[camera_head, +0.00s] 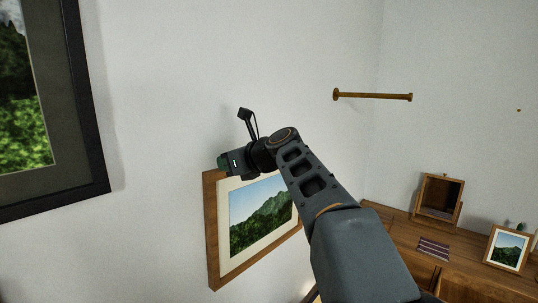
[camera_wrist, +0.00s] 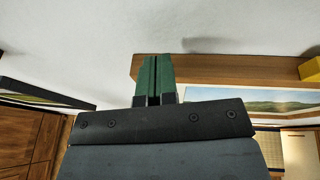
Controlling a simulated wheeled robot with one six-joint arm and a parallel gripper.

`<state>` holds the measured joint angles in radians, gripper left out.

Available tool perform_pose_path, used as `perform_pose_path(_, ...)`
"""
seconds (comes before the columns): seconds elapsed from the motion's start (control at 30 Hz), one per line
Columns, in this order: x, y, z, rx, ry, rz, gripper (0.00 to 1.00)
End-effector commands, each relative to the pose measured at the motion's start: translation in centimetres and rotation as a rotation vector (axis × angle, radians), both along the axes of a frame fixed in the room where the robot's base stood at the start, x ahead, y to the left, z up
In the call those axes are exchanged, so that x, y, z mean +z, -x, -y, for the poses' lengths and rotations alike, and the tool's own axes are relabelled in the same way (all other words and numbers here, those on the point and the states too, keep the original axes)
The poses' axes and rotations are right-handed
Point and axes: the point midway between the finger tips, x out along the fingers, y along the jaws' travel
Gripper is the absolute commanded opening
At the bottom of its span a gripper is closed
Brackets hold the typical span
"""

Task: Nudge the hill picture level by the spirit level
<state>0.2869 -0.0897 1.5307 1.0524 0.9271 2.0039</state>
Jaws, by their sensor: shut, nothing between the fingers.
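The hill picture (camera_head: 265,213) hangs on the white wall in a wooden frame (camera_head: 213,240), with green hills under a blue sky. My arm hides its upper right part in the head view. My gripper (camera_head: 222,162) is at the frame's upper left corner. In the wrist view its green fingers (camera_wrist: 154,62) are together and empty, overlapping the left end of the frame's top edge (camera_wrist: 235,66). I cannot tell whether they touch it. A yellow block (camera_wrist: 311,69), possibly the spirit level, is cut off at the right edge by the frame's top.
A large dark-framed picture (camera_head: 84,150) hangs at the left. A wooden peg rail (camera_head: 372,96) juts from the wall at the upper right. A wooden cabinet (camera_head: 395,228) at the right bears a small framed picture (camera_head: 508,248) and a wooden stand (camera_head: 437,198).

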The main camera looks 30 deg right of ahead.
Motion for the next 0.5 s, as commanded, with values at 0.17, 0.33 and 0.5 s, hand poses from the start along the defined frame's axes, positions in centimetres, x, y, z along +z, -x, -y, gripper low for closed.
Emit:
perform_pose_path(0.17, 0.7, 0.0, 0.0, 0.000, 0.000, 0.000, 0.00)
perform_pose_path(0.33, 1.4, 0.0, 0.0, 0.000, 0.000, 0.000, 0.00)
perform_pose_path(0.5, 1.9, 0.0, 0.0, 0.000, 0.000, 0.000, 0.00)
